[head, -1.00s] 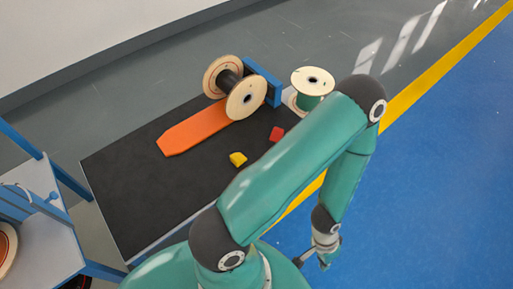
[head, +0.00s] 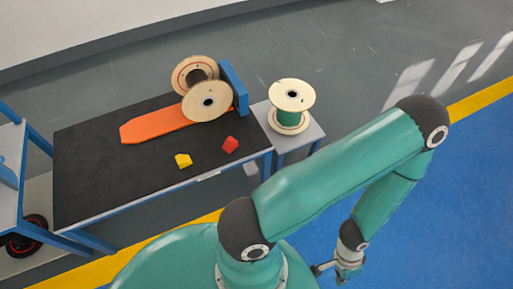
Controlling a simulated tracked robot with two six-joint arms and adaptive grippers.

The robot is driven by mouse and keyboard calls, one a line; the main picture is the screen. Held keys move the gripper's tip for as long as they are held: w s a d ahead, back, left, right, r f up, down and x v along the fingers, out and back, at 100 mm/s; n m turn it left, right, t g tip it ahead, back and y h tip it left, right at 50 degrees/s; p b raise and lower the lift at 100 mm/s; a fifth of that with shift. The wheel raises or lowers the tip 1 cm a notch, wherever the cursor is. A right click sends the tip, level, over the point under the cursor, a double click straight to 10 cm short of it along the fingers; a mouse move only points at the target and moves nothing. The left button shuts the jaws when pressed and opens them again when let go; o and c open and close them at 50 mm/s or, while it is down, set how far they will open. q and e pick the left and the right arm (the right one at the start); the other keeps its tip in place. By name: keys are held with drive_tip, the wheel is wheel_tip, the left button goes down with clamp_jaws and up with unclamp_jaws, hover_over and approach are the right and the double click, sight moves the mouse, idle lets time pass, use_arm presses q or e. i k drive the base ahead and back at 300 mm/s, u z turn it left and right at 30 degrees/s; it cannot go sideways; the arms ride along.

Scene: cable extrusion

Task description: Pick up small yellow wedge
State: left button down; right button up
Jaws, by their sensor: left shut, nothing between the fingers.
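The small yellow wedge (head: 183,161) lies on the black top of the table (head: 90,180), near its front edge. My left gripper (head: 326,269) is shut and empty. It hangs low over the floor at the lower right, well away from the wedge and beyond the table's right end. Its fingers are small and partly hidden by the wrist. My right gripper is out of view.
An orange board (head: 155,125) lies behind the wedge, under a wooden spool (head: 208,101) beside a blue upright plate (head: 234,87). A green spool (head: 290,104) stands on a small side table (head: 312,132). Blue framework (head: 12,170) stands at the left.

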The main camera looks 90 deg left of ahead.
sight(183, 161)
drive_tip(key=z, duration=0.45)
drive_tip(key=i, duration=0.45)
drive_tip(key=u, duration=1.9)
drive_tip(key=i, duration=0.25)
drive_tip(key=u, duration=2.75)
drive_tip(key=k, duration=0.3)
drive_tip(key=u, duration=0.4)
drive_tip(key=i, duration=1.35)
drive_tip(key=z, duration=0.35)
